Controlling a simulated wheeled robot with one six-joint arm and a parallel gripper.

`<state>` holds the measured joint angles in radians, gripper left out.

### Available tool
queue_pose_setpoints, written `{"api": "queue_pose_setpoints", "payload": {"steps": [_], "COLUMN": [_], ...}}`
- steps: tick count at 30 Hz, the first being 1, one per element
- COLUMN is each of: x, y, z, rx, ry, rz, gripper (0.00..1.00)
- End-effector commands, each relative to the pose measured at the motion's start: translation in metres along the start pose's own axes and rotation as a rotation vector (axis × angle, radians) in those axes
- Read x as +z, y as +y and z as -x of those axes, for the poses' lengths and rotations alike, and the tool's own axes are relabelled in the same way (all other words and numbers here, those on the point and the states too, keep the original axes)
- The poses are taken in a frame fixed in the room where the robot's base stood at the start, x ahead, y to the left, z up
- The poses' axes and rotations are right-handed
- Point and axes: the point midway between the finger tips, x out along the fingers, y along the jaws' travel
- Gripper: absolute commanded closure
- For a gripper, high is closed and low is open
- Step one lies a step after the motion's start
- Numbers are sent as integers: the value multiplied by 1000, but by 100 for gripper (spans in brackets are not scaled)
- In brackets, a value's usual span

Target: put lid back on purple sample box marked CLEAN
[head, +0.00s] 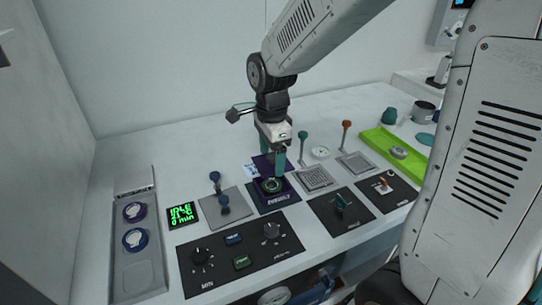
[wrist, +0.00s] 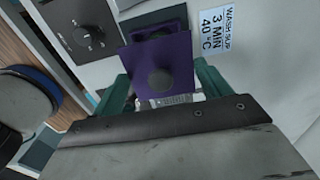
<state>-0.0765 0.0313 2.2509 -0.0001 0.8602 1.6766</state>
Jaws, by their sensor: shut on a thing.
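The purple lid (wrist: 139,62) is a flat square with a dark round knob, between the two green fingers of my gripper (wrist: 162,82) in the wrist view. The fingers are shut on it at its sides. In the head view my gripper (head: 273,162) points down, and part of the purple lid (head: 261,161) shows behind the fingers. A dark purple open box (head: 284,197) sits just in front of it, with a round greenish piece inside. Lettering on its front is too small to read surely. A purple edge of the box (wrist: 165,30) shows beyond the lid in the wrist view.
A black control panel (head: 238,257) stands in front, a grey tray with two round pieces (head: 137,268) at left. Metal plates with upright levers and a green tray (head: 383,139) are at right.

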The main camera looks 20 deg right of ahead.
Motion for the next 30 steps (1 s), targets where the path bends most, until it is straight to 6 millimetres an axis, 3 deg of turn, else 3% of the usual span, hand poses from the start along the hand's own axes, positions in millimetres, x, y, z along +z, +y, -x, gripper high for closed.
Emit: {"api": "queue_pose_setpoints", "payload": {"steps": [18, 30], "x": [3, 3], "y": [1, 1], "z": [-51, -63], "rx": [1, -1], "ry": [1, 0], "rz": [2, 2], "gripper": [46, 46]}}
